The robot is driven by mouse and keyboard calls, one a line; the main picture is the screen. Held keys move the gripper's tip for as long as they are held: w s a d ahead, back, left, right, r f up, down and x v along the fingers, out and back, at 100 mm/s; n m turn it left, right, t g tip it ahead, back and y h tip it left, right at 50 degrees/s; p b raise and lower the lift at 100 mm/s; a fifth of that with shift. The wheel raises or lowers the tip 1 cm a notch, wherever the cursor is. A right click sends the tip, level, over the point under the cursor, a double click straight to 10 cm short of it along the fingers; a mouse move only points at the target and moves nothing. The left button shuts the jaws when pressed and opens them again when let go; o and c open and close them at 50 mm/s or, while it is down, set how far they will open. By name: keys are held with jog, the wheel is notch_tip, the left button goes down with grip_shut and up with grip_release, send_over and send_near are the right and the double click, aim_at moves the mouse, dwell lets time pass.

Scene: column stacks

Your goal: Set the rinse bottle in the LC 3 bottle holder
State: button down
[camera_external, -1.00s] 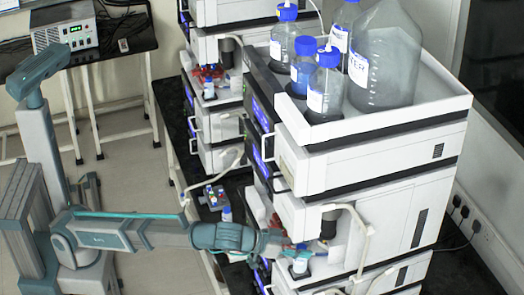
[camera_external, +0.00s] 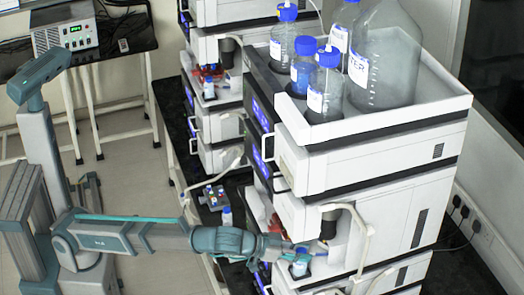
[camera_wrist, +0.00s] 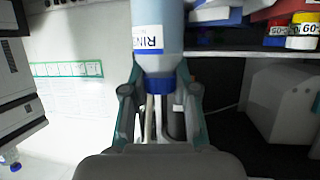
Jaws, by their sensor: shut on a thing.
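The rinse bottle (camera_wrist: 158,36) is in the wrist view, with a white label reading "RIN" and a blue cap (camera_wrist: 160,85). My gripper (camera_wrist: 160,92) is shut on it at the cap and neck.
A white tube (camera_external: 357,235) and a dark cylinder (camera_external: 328,224) are close to the right of my gripper. Large bottles stand in the top tray (camera_external: 440,98). Another small bottle (camera_external: 226,217) and a vial rack (camera_external: 212,197) are on the bench. A farther stack (camera_external: 215,20) stands behind.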

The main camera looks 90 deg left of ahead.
dwell(0.3)
jog(key=c, duration=0.8)
grip_release()
jog(key=v, duration=1.2)
